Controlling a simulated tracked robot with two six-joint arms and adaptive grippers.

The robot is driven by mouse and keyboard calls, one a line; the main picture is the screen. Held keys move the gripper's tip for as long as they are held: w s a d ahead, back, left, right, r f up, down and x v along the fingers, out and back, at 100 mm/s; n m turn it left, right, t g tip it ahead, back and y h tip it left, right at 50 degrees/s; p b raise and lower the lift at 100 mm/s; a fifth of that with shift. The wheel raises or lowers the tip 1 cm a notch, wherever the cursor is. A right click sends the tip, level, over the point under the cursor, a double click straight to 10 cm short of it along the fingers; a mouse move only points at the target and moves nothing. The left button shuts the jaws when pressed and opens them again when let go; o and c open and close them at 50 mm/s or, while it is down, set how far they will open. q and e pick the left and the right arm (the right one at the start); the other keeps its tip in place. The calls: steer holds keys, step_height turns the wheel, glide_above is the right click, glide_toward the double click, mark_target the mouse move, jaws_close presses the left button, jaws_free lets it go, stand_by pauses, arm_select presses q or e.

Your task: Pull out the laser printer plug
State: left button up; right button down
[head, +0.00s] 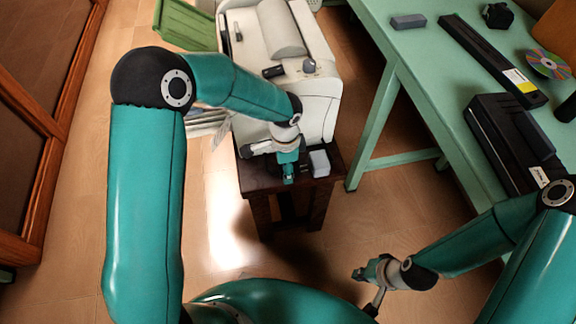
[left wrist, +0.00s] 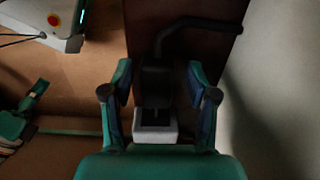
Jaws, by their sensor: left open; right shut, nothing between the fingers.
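A black plug (left wrist: 158,82) with a thick black cable (left wrist: 200,27) shows in the left wrist view, next to a small pale block that looks like a socket (left wrist: 155,135). My left gripper (left wrist: 158,95) is open, with one finger on each side of the plug and visible gaps on both sides. In the head view my left gripper (head: 288,176) is over the dark wooden stand (head: 255,183), and hides the plug there. A pale grey block (head: 319,163) lies to its right. My right gripper (head: 361,274) is shut and empty, low over the floor.
A green table (head: 425,80) on the right holds a long black bar (head: 490,58), a black box (head: 505,140) and a disc (head: 548,64). Wooden floor (head: 385,215) is clear between stand and table.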

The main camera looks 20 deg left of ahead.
arm_select(q)
steer(key=shift+r, duration=0.25)
step_height(320, 180, up, 11)
steer(key=shift+r, duration=0.2)
stand_by(0.6)
